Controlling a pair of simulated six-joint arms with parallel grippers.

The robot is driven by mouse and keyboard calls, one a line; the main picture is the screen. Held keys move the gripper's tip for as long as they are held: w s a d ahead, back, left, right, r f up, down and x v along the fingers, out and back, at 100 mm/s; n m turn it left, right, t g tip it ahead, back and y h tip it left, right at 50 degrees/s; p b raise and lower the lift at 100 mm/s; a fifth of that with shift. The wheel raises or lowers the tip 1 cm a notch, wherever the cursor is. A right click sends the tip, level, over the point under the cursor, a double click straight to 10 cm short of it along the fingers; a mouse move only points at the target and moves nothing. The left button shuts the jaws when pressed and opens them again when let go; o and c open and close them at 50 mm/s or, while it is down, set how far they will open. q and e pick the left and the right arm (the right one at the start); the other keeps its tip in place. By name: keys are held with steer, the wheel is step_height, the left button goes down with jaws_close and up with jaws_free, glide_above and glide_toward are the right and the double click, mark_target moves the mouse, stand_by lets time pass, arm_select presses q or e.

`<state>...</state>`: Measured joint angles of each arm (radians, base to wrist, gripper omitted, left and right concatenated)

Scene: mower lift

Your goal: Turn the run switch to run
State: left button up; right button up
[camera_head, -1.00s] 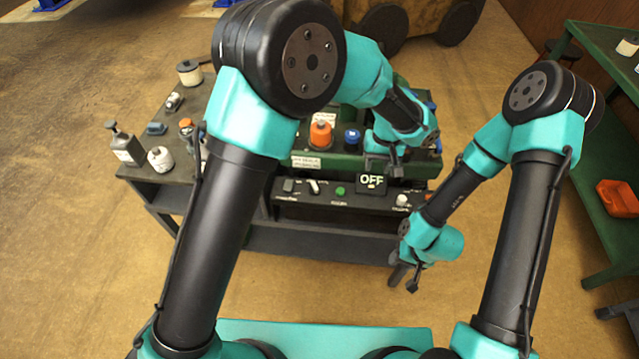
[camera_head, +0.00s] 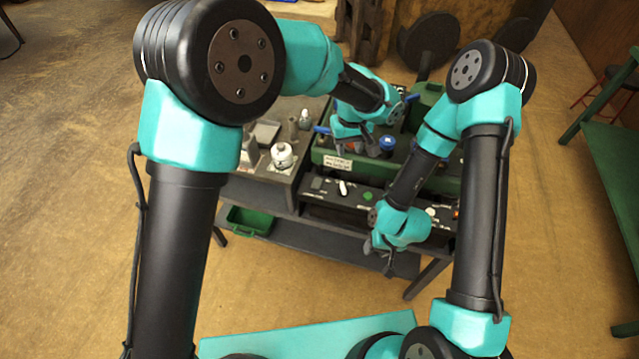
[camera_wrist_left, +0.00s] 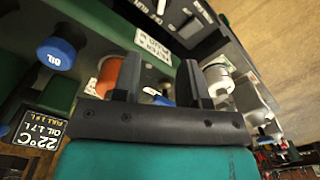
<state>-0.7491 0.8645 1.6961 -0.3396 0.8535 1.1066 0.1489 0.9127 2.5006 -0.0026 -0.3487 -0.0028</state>
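The control panel (camera_head: 330,194) runs along the front of the green machine (camera_head: 440,107). On it are a white lever switch (camera_head: 343,188), a green button (camera_head: 367,195) and a dark switch (camera_head: 317,183); their lettering is too small to read. My left gripper (camera_head: 352,146) is above the green deck, behind the panel and apart from the switches. In the left wrist view its fingers (camera_wrist_left: 158,78) stand apart with nothing gripped; an orange cap (camera_wrist_left: 108,76) lies beyond them. My right gripper (camera_head: 383,262) hangs in front of the panel, its opening unclear.
A blue oil cap (camera_head: 387,143) stands on the deck beside my left gripper; it also shows in the left wrist view (camera_wrist_left: 62,52). A white container (camera_head: 282,156) stands on the bench to the left. My right arm covers part of the panel. A green tray (camera_head: 248,221) sits below.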

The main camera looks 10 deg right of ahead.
mark_target(343, 187)
arm_select(q)
steer(key=shift+a, duration=0.2)
steer(key=shift+f, duration=0.1)
step_height(343, 187, down, 17)
steer(key=shift+f, duration=0.15)
stand_by(0.7)
jaws_close()
stand_by(0.3)
